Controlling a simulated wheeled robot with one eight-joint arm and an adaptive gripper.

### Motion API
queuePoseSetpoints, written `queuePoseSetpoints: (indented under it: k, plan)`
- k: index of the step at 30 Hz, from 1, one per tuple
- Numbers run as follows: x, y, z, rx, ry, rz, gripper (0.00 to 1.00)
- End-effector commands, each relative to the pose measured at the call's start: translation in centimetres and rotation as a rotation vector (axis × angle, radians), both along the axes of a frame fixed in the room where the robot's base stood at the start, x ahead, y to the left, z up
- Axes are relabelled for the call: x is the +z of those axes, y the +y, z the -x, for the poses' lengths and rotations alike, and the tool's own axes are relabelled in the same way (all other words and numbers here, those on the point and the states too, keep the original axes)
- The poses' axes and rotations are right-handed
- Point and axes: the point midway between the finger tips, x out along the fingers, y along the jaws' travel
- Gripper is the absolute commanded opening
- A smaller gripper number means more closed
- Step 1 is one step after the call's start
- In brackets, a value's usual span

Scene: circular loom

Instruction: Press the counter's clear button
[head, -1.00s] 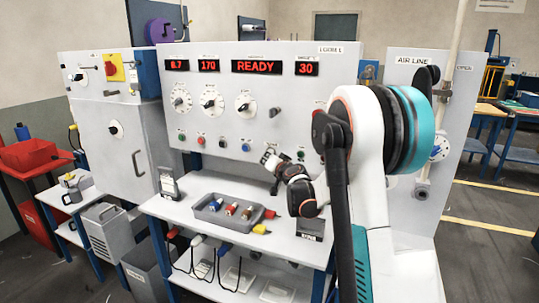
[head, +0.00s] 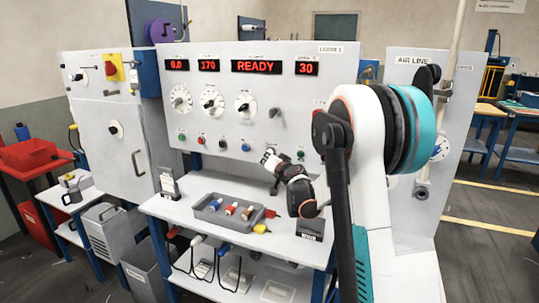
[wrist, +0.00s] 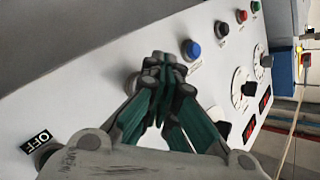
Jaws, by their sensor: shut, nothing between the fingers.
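My gripper (head: 267,156) is shut and empty, its tips at the panel's lower button row, right of the blue button (head: 246,146). In the wrist view its closed fingertips (wrist: 163,65) lie beside a pale round part (wrist: 133,85), largely hidden by them; I cannot tell whether they touch it. The blue button (wrist: 192,48) is clear of the fingers. The label of a clear button is not readable. The panel's leftmost red display (head: 176,65) appears to read 0.0.
Other displays show 170, READY (head: 255,67) and 30. Several dials, including a black-knobbed one (head: 210,104), sit above the buttons. A grey tray (head: 205,215) with spools is on the shelf below.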

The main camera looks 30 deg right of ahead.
Motion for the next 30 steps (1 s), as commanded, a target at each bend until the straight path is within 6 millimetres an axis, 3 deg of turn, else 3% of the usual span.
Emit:
queuePoseSetpoints:
  k: [17,30]
  plan:
    - [0.0,0.9,0.7,0.001,0.001,0.001,0.0]
    - [0.0,3.7,2.9,0.002,0.0,0.001,0.0]
